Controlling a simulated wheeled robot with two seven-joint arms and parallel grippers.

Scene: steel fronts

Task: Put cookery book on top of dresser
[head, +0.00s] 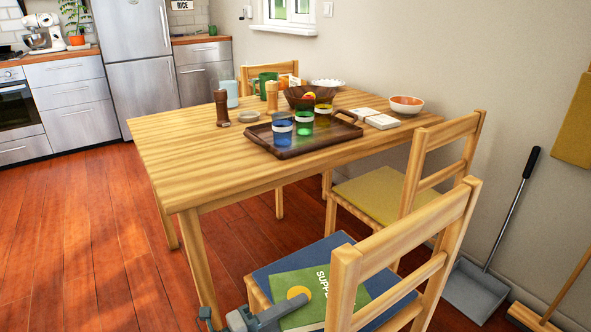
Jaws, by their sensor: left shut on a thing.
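The cookery book (300,283) has a green cover with white lettering that begins "SUPPE" and a yellow disc. It shows low in the head view, over the blue seat of the near chair. The chair's back hides part of its right side. My left gripper (284,311) is at the bottom edge, shut on the book's near left part. I cannot tell whether the book rests on the seat or is a little above it. My right gripper is out of view. I see nothing that is clearly the dresser.
The near chair (402,262) stands close around the book. The wooden table (190,160) behind carries a tray (279,151) with glasses, bowls and mugs. A second chair (443,130) and a dustpan (475,288) are to the right. The floor (90,240) at left is clear.

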